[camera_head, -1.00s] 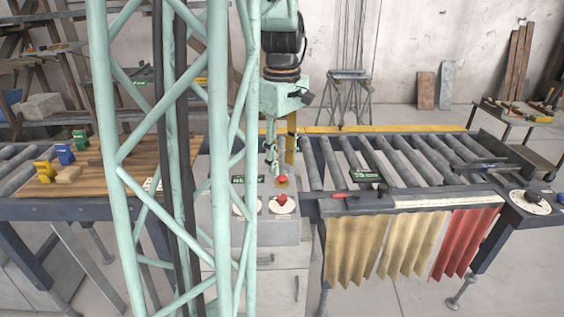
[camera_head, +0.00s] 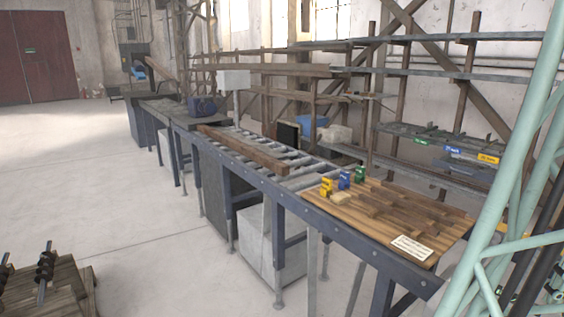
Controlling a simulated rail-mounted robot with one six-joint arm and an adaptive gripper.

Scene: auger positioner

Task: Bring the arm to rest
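My gripper is not in view now, and no part of it shows at the picture's edges. Only my mint-green lattice column (camera_head: 505,190) shows along the right side. Whether the arm is still or moving cannot be seen from this view.
A wooden board (camera_head: 390,218) with yellow, blue and green blocks lies on the bench's near end. A roller conveyor (camera_head: 285,165) carrying a long timber (camera_head: 240,149) runs away to the left. Racks (camera_head: 420,85) stand behind. A pallet (camera_head: 55,285) lies at lower left.

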